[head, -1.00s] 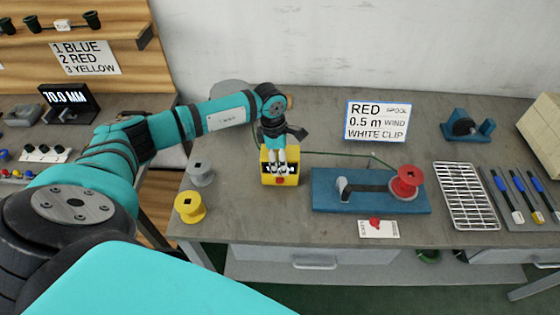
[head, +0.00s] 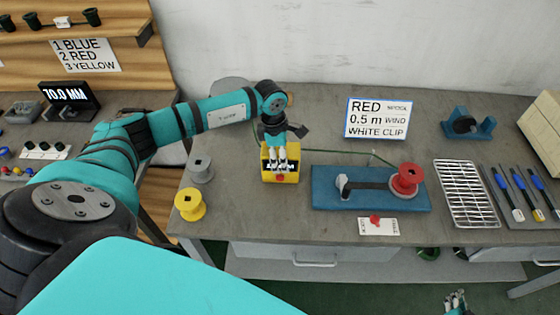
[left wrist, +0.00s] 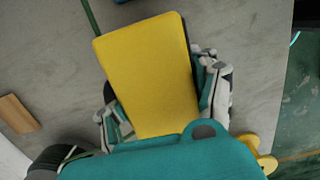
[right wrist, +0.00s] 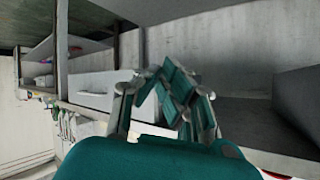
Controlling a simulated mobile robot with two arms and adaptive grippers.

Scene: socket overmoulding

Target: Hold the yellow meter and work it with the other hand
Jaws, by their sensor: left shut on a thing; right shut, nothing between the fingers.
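The yellow meter (head: 291,176) stands on the grey bench, with a dark display and a red button on its front. My left gripper (head: 280,160) is over it from above and shut on it. In the left wrist view the meter's yellow face (left wrist: 150,75) sits between the fingers of the left gripper (left wrist: 165,108). My right gripper (head: 456,302) shows at the bottom edge of the head view, in front of and below the bench. In the right wrist view the right gripper (right wrist: 175,90) is shut and empty, facing the drawers and shelf.
A blue winding stand (head: 330,198) with a red spool (head: 407,179) is right of the meter. Yellow (head: 190,205) and grey spools (head: 200,168) stand left. A wire rack (head: 466,195) and blue-handled tools (head: 508,195) lie right. A sign (head: 378,118) stands behind.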

